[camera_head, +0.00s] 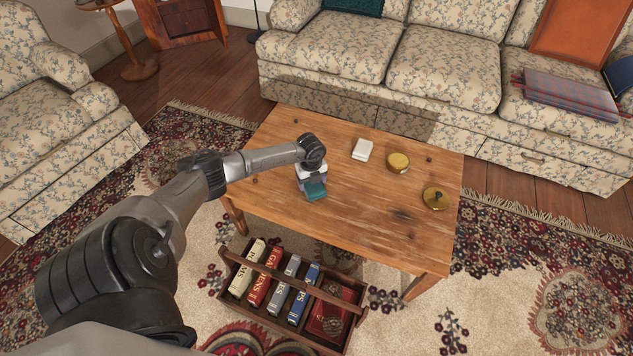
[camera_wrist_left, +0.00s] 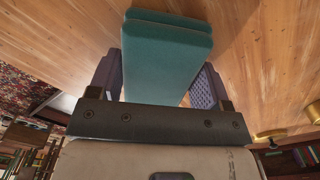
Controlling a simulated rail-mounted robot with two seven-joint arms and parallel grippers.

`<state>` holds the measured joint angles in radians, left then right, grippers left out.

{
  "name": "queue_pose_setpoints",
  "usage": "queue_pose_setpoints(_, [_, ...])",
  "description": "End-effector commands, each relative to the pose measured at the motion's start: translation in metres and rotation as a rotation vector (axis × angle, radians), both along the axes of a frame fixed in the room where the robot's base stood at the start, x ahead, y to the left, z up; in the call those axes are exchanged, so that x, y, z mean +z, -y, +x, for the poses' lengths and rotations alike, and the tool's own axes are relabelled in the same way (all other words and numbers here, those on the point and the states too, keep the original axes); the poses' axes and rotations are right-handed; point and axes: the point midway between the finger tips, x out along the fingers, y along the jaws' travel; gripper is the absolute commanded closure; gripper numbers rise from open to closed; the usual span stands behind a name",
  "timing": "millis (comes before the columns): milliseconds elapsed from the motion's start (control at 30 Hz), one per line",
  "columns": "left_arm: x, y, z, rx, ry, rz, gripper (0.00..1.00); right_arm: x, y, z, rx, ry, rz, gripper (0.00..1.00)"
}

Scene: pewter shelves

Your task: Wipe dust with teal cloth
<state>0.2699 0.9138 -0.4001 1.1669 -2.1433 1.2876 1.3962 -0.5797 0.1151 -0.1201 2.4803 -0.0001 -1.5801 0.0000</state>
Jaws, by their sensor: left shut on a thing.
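My left gripper (camera_head: 311,178) is over the left part of the wooden table (camera_head: 280,135). It is shut on the folded teal cloth (camera_head: 316,191). In the left wrist view the teal cloth (camera_wrist_left: 165,55) sticks out between the two purple-grey fingers, close to the wood. I cannot tell whether it touches the tabletop. A dark smudge (camera_head: 402,214) marks the table towards the right front; I cannot tell whether it is dust. My right gripper is not in view.
A white box (camera_head: 362,150), a round brass tin (camera_head: 398,162) and another brass piece (camera_head: 435,198) stand on the table's back and right. A wooden crate of books (camera_head: 262,322) sits on the rug in front. The table's middle is clear. A sofa (camera_head: 445,65) stands behind.

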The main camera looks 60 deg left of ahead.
Motion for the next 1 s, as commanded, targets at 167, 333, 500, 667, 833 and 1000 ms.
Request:
queue_pose_setpoints(167, [0.000,-0.010,-0.007,-0.007,-0.003,0.001,0.51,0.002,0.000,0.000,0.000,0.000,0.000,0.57])
queue_pose_setpoints(333, [0.000,-0.019,-0.014,-0.013,-0.003,0.002,0.51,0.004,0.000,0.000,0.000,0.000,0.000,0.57])
queue_pose_setpoints(500, [0.027,-0.019,-0.014,-0.014,-0.002,0.002,0.51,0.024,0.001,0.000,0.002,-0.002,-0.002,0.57])
queue_pose_setpoints(667, [0.040,-0.019,-0.015,-0.011,-0.001,0.000,0.51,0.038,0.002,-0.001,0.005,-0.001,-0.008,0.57])
queue_pose_setpoints(833, [0.055,-0.020,-0.016,-0.009,-0.002,0.001,0.51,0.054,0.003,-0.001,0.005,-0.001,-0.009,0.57])
queue_pose_setpoints(1000, [0.069,-0.021,-0.017,-0.007,-0.002,0.001,0.51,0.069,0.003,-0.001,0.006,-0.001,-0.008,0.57])
